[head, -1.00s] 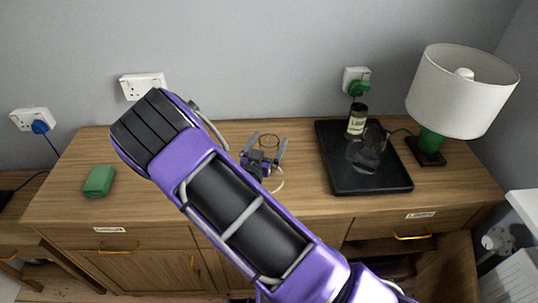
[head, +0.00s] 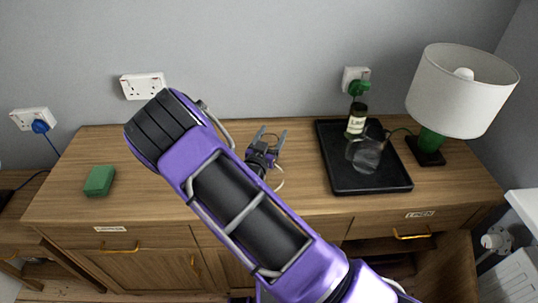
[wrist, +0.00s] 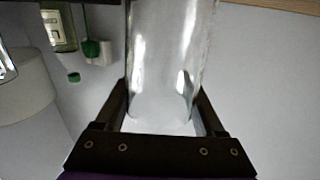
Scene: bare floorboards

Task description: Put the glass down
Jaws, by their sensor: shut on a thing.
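A clear glass (wrist: 165,60) is between the two fingers of my gripper (wrist: 163,104) in the wrist view. My gripper is shut on it, and the glass reaches out past the top of that picture. In the head view my gripper (head: 270,139) is over the middle of the wooden sideboard (head: 215,150). The see-through glass is hard to make out there. I cannot tell how far its base is from the wood.
A black tray (head: 345,184) at the right holds a clear jug (head: 366,153) and a labelled dark bottle (head: 356,119). A white-shaded lamp (head: 455,90) stands beyond it. A green block (head: 99,180) lies at the left. Bare wood lies between block and arm.

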